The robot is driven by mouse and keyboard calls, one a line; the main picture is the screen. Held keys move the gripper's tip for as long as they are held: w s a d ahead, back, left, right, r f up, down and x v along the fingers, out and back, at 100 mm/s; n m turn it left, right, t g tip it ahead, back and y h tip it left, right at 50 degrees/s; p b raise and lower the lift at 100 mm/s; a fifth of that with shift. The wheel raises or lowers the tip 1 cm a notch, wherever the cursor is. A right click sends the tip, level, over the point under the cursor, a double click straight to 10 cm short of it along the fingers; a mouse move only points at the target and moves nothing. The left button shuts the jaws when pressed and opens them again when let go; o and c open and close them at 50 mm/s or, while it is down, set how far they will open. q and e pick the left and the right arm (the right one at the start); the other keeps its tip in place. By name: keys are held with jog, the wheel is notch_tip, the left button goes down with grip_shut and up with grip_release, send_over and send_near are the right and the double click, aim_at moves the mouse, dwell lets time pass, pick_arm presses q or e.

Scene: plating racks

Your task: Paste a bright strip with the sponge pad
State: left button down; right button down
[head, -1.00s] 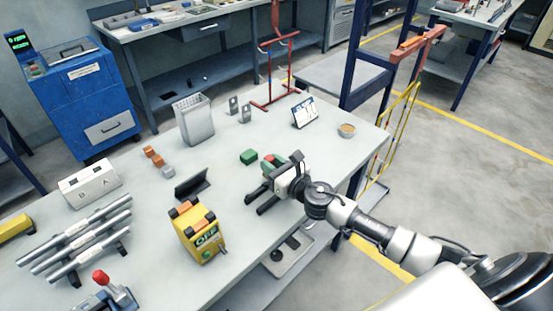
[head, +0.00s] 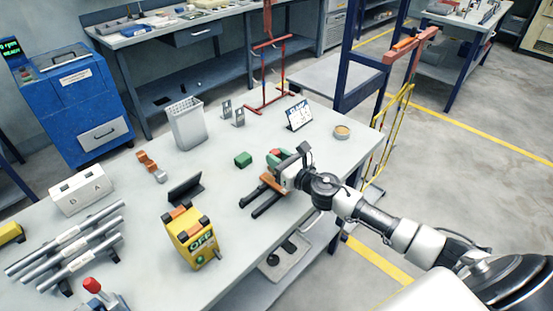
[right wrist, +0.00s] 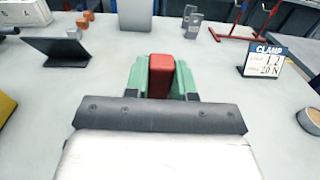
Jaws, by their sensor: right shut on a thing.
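My right gripper (head: 272,158) is over the right half of the table. In the right wrist view, its green fingers (right wrist: 183,80) are shut on a red block (right wrist: 160,76); I cannot tell whether this is the sponge pad. A small cup with tan contents (head: 342,131) stands at the right. My left gripper is not in view.
A black stand (head: 186,190), a yellow box (head: 190,238) and orange and grey pieces (head: 150,165) stand to the left. A white basket (head: 187,125), a red rack (head: 270,85) and a clamp sign (head: 298,114) are behind. Bare table lies between the sign and gripper.

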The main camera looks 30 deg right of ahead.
aim_at(278, 153)
jog(key=shift+r+p, duration=2.8)
jog(key=shift+r, duration=0.2)
jog(key=shift+r, duration=0.1)
notch_tip(278, 153, up, 3)
jog(key=p, duration=0.3)
